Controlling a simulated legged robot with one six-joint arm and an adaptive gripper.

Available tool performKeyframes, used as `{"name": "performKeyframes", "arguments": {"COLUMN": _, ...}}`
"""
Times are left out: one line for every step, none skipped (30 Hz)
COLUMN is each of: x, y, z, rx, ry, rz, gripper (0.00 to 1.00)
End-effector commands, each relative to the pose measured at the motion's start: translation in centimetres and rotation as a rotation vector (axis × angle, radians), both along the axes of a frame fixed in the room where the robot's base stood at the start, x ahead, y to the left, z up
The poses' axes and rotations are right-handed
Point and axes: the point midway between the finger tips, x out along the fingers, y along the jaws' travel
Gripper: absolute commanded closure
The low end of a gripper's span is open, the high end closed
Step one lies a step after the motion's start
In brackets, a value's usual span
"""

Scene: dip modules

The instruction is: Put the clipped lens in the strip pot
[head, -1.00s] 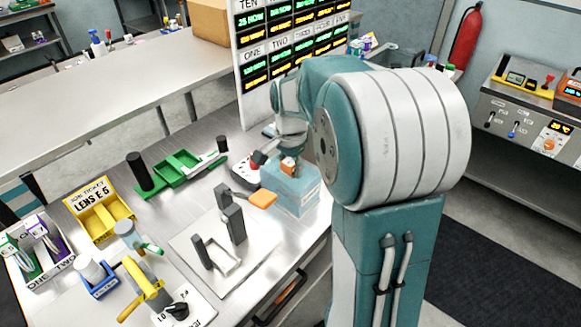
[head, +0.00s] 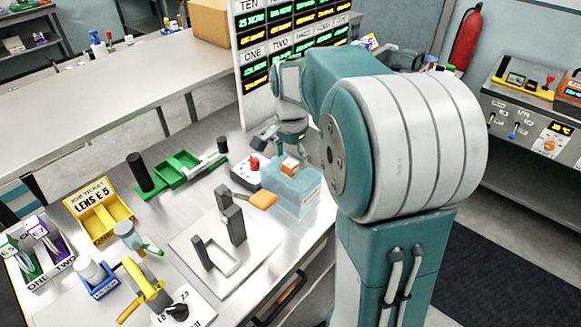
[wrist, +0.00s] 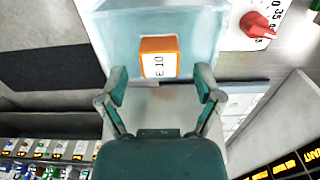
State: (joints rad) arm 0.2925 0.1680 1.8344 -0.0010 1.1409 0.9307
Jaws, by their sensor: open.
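A translucent blue box-shaped pot (head: 292,197) stands near the bench's right edge. An orange block with a white face marked E 10 (wrist: 158,57) shows at the pot in the wrist view, and in the head view it sits at the pot's top (head: 290,167). I cannot tell whether this block is the clipped lens, or whether the pot is the strip pot. My gripper (wrist: 162,90) is open and empty. Its two fingers are apart, with the block beyond them, between their lines. In the head view my gripper (head: 281,143) is just above and behind the pot.
A control box with a red knob (head: 252,163) stands left of the pot. An orange paddle-like piece (head: 263,200) lies in front of it. Grey uprights (head: 235,224) stand on a pale plate. A green tray (head: 178,168) and yellow ticket bin (head: 98,214) are farther left. A display board (head: 290,50) rises behind.

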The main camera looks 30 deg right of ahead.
Motion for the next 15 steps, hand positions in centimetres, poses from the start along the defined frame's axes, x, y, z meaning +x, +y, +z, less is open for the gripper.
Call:
{"name": "performKeyframes", "arguments": {"x": 0.1, "y": 0.0, "z": 1.2, "rx": -0.001, "ry": -0.005, "rz": 0.000, "gripper": 0.16}}
{"name": "performKeyframes", "arguments": {"x": 0.1, "y": 0.0, "z": 1.9, "rx": -0.001, "ry": -0.004, "rz": 0.000, "gripper": 0.16}}
{"name": "performKeyframes", "arguments": {"x": 0.1, "y": 0.0, "z": 2.7, "rx": -0.001, "ry": -0.005, "rz": 0.000, "gripper": 0.16}}
{"name": "performKeyframes", "arguments": {"x": 0.1, "y": 0.0, "z": 3.4, "rx": -0.001, "ry": -0.005, "rz": 0.000, "gripper": 0.16}}
{"name": "performKeyframes", "arguments": {"x": 0.0, "y": 0.0, "z": 4.0, "rx": -0.001, "ry": -0.005, "rz": 0.000, "gripper": 0.16}}
{"name": "performKeyframes", "arguments": {"x": 0.1, "y": 0.0, "z": 4.8, "rx": -0.002, "ry": -0.004, "rz": 0.000, "gripper": 0.16}}
{"name": "performKeyframes", "arguments": {"x": 0.1, "y": 0.0, "z": 5.3, "rx": -0.001, "ry": -0.004, "rz": 0.000, "gripper": 0.16}}
{"name": "performKeyframes", "arguments": {"x": 0.1, "y": 0.0, "z": 5.8, "rx": -0.001, "ry": -0.004, "rz": 0.000, "gripper": 0.16}}
{"name": "performKeyframes", "arguments": {"x": 0.0, "y": 0.0, "z": 6.4, "rx": 0.000, "ry": -0.002, "rz": 0.000, "gripper": 0.16}}
{"name": "performKeyframes", "arguments": {"x": 0.1, "y": 0.0, "z": 6.8, "rx": -0.001, "ry": -0.003, "rz": 0.000, "gripper": 0.16}}
{"name": "performKeyframes", "arguments": {"x": 0.1, "y": 0.0, "z": 7.2, "rx": -0.001, "ry": -0.001, "rz": 0.000, "gripper": 0.16}}
{"name": "performKeyframes", "arguments": {"x": 0.1, "y": 0.0, "z": 7.6, "rx": -0.001, "ry": -0.001, "rz": 0.000, "gripper": 0.16}}
{"name": "performKeyframes", "arguments": {"x": 0.1, "y": 0.0, "z": 7.8, "rx": -0.001, "ry": -0.001, "rz": 0.000, "gripper": 0.16}}
{"name": "performKeyframes", "arguments": {"x": 0.0, "y": 0.0, "z": 8.0, "rx": 0.000, "ry": -0.001, "rz": 0.000, "gripper": 0.16}}
{"name": "performKeyframes", "arguments": {"x": 0.0, "y": 0.0, "z": 8.2, "rx": 0.000, "ry": -0.001, "rz": 0.002, "gripper": 0.16}}
